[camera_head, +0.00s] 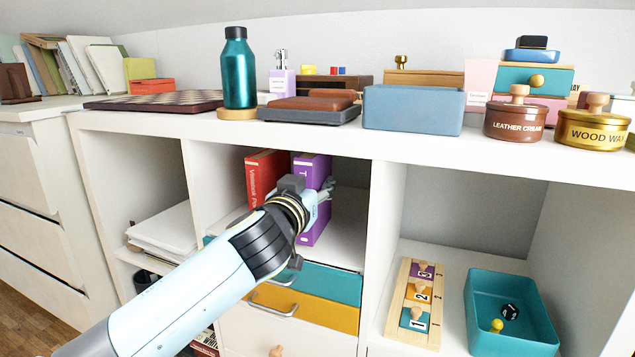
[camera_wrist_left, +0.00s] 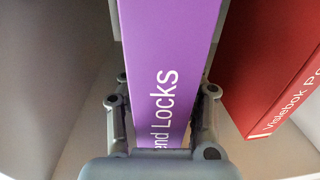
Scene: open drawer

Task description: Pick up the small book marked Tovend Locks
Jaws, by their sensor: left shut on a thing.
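The small purple book stands upright in the middle shelf compartment (camera_head: 307,239). In the left wrist view its spine (camera_wrist_left: 170,50) reads "nd Locks", with the first part of the title cut off. My left gripper (camera_head: 322,190) reaches into the compartment from the front. It is shut on the purple book, one finger on each side of the spine, as the left wrist view (camera_wrist_left: 162,115) shows. The gripper and wrist hide part of the book in the head view. My right gripper is not in view.
A red book (camera_head: 262,176) stands just left of the purple one; it also shows in the left wrist view (camera_wrist_left: 270,65). Teal (camera_head: 335,284) and orange (camera_head: 325,314) drawer fronts lie below. A shelf top (camera_head: 400,139) with a bottle, boxes and tins runs above.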

